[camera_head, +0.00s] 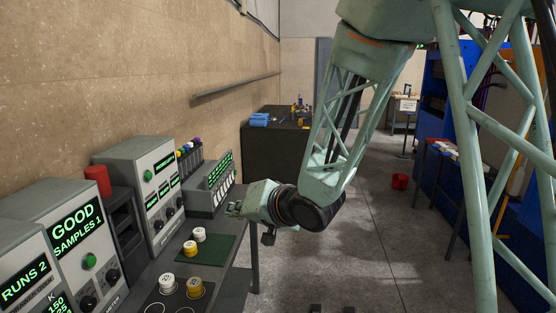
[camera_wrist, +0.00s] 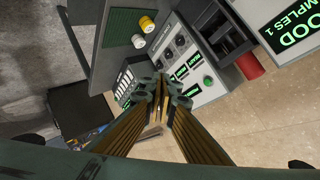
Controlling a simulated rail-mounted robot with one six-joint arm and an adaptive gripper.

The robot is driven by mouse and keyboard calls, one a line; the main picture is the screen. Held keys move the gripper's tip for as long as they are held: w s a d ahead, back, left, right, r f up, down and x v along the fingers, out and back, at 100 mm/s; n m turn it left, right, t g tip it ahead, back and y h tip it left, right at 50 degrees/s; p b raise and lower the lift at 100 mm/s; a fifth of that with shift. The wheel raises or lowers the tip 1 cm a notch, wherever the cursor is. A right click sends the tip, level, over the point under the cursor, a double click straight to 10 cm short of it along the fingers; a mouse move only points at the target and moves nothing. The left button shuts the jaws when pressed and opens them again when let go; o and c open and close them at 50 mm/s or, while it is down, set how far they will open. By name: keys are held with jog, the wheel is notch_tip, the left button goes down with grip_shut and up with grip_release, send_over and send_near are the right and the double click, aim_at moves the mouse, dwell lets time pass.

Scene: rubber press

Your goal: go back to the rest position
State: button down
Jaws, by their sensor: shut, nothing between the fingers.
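My gripper (camera_head: 236,208) is at the end of my green arm, above the right side of the instrument bench in the head view. It points left toward the bench instruments. In the wrist view my gripper (camera_wrist: 158,108) has its fingers together with nothing visible between them. The fingers appear in front of the grey instruments, but the distance to them is hard to tell. No rest position is marked in either view.
The bench carries grey instruments (camera_head: 145,172), a red cylinder (camera_head: 97,181) and a green mat (camera_head: 212,250) with yellow and white containers. A dark cabinet (camera_head: 270,145) stands behind. A blue machine (camera_head: 433,95) is at right. The floor (camera_head: 350,255) between is mostly clear.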

jog(key=s+d+r+h, duration=0.3)
jog(key=s+d, duration=0.1)
jog(key=d, duration=0.5)
jog(key=s+d+r+h, duration=0.2)
jog(key=s+d+r, duration=0.15)
jog(key=d, duration=0.55)
jog(key=s+d+r+h, duration=0.25)
jog(key=s+d, duration=0.25)
jog(key=d, duration=0.4)
jog(key=s+d+g, duration=0.2)
jog(key=s+d, duration=0.1)
jog(key=s, duration=1.3)
jog(key=s+d+g+h+b, duration=0.1)
jog(key=s+d+g, duration=0.2)
jog(key=s, duration=1.3)
jog(key=shift+s+d, duration=0.35)
jog(key=shift+d, duration=0.15)
